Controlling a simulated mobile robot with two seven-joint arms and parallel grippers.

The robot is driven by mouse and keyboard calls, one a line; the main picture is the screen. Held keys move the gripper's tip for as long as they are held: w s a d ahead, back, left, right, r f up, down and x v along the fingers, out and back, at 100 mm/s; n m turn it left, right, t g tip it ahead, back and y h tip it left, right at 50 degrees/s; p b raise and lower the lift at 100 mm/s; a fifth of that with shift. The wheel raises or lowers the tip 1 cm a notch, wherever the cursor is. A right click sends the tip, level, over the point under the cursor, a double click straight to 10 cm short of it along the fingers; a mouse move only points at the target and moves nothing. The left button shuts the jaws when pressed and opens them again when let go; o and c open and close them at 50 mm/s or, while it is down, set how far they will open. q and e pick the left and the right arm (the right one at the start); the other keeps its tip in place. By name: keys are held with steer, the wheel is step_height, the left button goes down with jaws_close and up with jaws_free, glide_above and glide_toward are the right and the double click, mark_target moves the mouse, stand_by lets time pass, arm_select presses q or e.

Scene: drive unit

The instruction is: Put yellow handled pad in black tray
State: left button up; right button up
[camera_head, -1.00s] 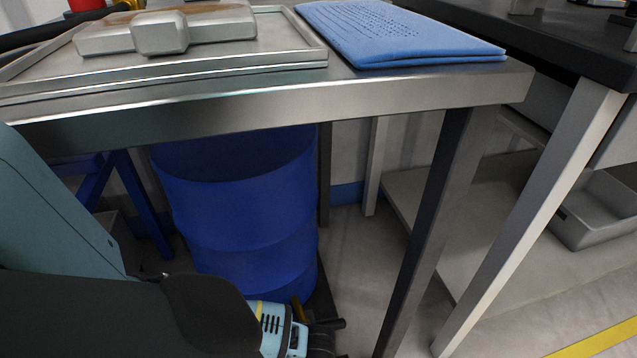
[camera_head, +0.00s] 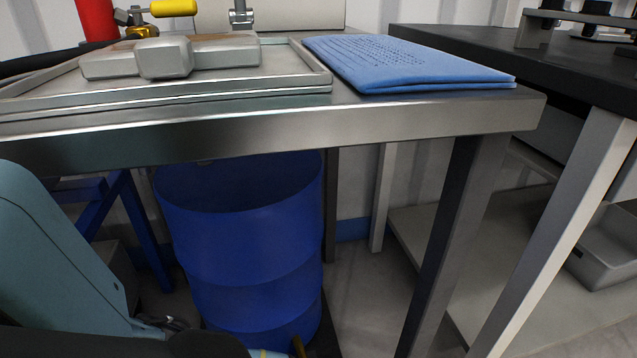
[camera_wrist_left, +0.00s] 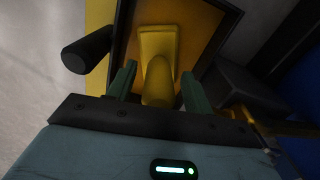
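In the left wrist view, the yellow handled pad (camera_wrist_left: 157,42) lies straight ahead, with its rounded handle pointing back toward my left gripper (camera_wrist_left: 158,88). The two green fingers stand apart, one on each side of the handle, with a narrow gap showing on both sides. The pad appears within a dark-edged, tray-like frame (camera_wrist_left: 122,30) with an orange-brown floor. I cannot tell whether the pad touches that floor. In the head view, the pad and tray are not visible, and my left gripper is below the picture. My right gripper is in neither view.
A metal bench (camera_head: 420,121) crosses the head view, bearing a blue folded cloth (camera_head: 405,65) and a metal tray (camera_head: 300,79). A blue barrel (camera_head: 240,225) stands below it. A dark table (camera_head: 560,62) is at right. A black cylinder (camera_wrist_left: 88,50) is left of my fingers.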

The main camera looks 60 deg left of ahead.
arm_select(q)
steer(key=shift+r, duration=0.1)
step_height(320, 180, up, 12)
steer(key=p, duration=0.6)
steer(key=shift+r+p, duration=0.1)
steer(key=shift+p, duration=0.25)
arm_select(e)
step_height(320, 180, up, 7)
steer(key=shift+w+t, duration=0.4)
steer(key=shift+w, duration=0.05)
arm_select(q)
steer(key=shift+s, duration=0.1)
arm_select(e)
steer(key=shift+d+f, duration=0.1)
